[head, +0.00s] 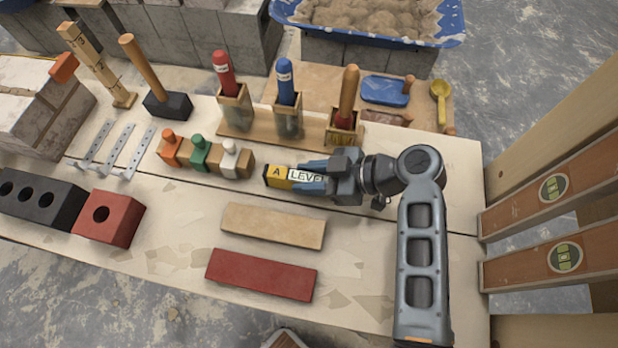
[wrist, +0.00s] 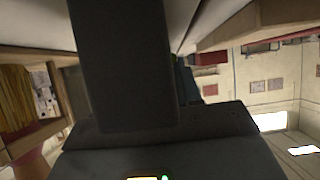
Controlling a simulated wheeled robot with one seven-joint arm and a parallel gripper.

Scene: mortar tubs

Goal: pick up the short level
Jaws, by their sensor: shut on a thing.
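The short level (head: 277,176) is a small yellow and dark bar with an "A" and a white "LEVEL" label. It shows in the head view near the middle of the bench. My gripper (head: 311,178) comes from the right and is shut on it, with blue-grey fingers along its right part. The level's left end sticks out past the fingertips. I cannot tell whether it touches the bench top or hangs just above it. In the wrist view dark gripper parts fill the middle, and I cannot make out the level there.
A tan block (head: 273,226) and a red block (head: 261,274) lie in front. Orange, green and white pegs (head: 200,154) stand left. A wooden rack (head: 235,113) with red, blue and wooden-handled tools stands behind. Long wooden levels (head: 560,190) stand at the right.

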